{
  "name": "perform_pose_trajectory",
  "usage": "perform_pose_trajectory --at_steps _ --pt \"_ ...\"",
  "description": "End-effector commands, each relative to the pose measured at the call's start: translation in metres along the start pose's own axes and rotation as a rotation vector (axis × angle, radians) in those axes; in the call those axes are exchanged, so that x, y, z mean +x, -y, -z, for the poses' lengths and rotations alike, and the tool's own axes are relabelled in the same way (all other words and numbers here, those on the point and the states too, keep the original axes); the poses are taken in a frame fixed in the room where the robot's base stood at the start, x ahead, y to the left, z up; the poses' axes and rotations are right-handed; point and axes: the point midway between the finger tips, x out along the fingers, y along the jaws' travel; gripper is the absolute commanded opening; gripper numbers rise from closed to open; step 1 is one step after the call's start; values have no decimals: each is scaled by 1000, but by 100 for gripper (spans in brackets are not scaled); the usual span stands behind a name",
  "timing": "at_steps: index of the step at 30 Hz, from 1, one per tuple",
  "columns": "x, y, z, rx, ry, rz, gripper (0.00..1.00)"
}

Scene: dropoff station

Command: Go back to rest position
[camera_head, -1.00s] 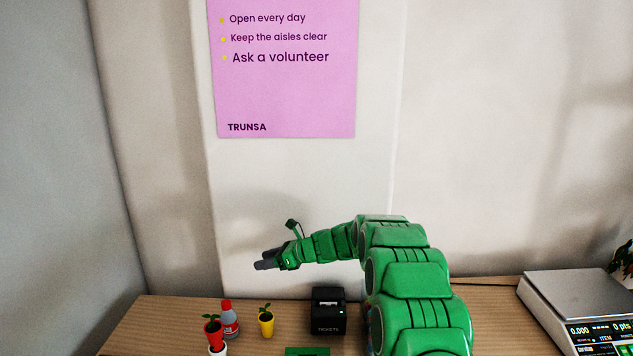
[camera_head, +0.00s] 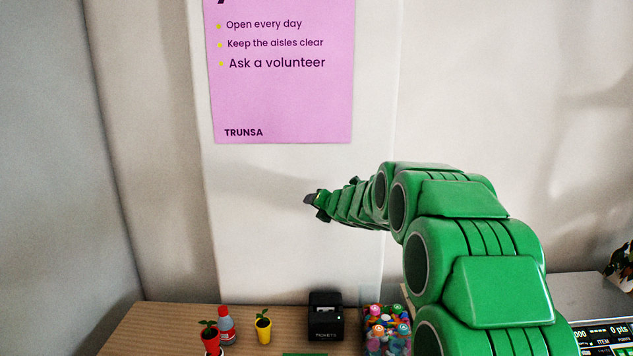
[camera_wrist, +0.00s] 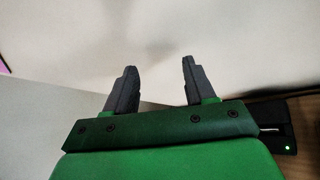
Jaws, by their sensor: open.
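My gripper (camera_head: 309,199) is at the end of my green arm, raised above the table and in front of the pale wall. In the wrist view my gripper (camera_wrist: 157,84) shows two dark fingers spread apart with nothing between them. Only wall shows beyond the fingertips. The gripper touches nothing that I can see.
The wooden table (camera_head: 165,325) bears a red-capped bottle (camera_head: 225,324), a plant in a yellow pot (camera_head: 263,329), a plant in a red pot (camera_head: 210,338), a black ticket printer (camera_head: 325,317) and a container of colourful items (camera_head: 386,330). A scale (camera_head: 590,295) stands at right. A pink poster (camera_head: 283,90) hangs behind.

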Motion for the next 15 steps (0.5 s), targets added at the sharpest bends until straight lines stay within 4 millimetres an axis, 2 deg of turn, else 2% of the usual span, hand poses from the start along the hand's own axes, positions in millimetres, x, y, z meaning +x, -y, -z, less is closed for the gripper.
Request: perform_pose_trajectory --at_steps 1,6,12,15 --pt "-14 3 -9 59 25 36 54" --pt "-57 23 -28 286 109 161 54" --pt "-114 52 -33 561 209 309 54" --pt "-145 67 -28 699 257 383 54"
